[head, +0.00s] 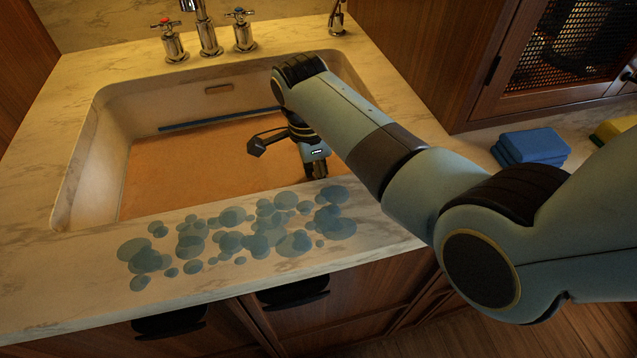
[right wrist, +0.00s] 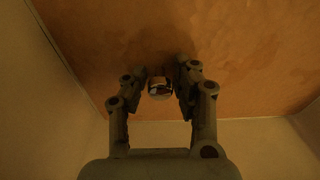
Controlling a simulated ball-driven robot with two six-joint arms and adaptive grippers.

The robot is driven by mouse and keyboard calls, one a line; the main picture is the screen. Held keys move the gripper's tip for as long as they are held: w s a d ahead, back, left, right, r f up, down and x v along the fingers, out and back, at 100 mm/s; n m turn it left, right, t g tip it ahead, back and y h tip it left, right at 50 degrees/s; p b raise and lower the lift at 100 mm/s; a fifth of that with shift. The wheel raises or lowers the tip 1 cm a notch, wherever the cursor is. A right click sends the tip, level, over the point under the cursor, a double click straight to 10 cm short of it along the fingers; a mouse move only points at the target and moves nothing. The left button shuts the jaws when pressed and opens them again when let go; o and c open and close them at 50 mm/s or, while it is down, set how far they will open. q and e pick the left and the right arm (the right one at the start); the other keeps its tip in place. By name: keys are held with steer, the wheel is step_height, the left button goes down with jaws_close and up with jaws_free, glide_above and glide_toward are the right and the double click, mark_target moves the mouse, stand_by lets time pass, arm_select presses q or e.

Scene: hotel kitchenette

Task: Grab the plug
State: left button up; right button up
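The plug (right wrist: 160,88) appears in the right wrist view as a small round, shiny piece with a light rim, against the orange-brown surface in the sink. My right gripper (head: 289,157) reaches down into the sink (head: 95,165) near its front wall. In the right wrist view, its fingers (right wrist: 162,70) are spread, with the plug between them in the picture and gaps on both sides. I cannot tell how far below the fingertips the plug lies. In the head view the plug does not show. My left gripper is not in view.
Brown-orange, murky-looking water or floor (head: 185,170) fills the sink's base. A tap (head: 207,30) with two handles stands behind it. Bluish wet spots (head: 230,243) cover the front counter. Blue folded cloths (head: 530,147) and a yellow sponge (head: 614,128) lie at right.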

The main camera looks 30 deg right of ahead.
jaws_close()
steer(key=shift+r, duration=0.1)
